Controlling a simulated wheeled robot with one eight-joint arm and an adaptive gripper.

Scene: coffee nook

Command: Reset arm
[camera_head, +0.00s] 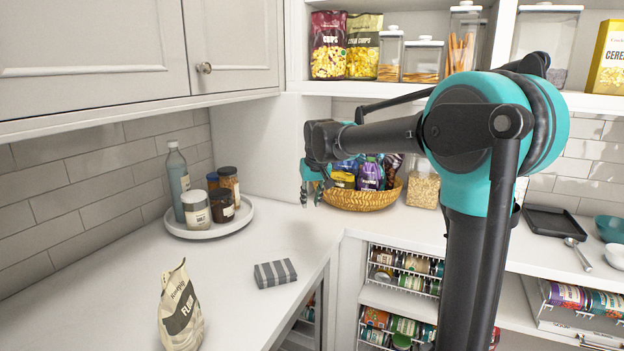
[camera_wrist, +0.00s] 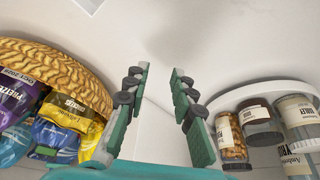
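My arm reaches across the middle of the head view to the counter corner. My gripper (camera_head: 312,200) hangs there, pointing down, just left of the wicker basket (camera_head: 362,200). In the wrist view my gripper (camera_wrist: 160,70) has its two green and grey fingers apart, with only bare white counter (camera_wrist: 215,40) between and beyond them. It holds nothing. The fingertips look above the counter, but the exact height is hard to tell. Part of the upper arm hides shelf and wall behind it.
A round tray (camera_head: 235,226) with a bottle and jars stands left of my gripper. A grey striped block (camera_head: 275,273) and a flour bag (camera_head: 180,310) stand on the front-left counter. Shelves with packets (camera_head: 328,45) are above. A black tray (camera_head: 552,223) lies right.

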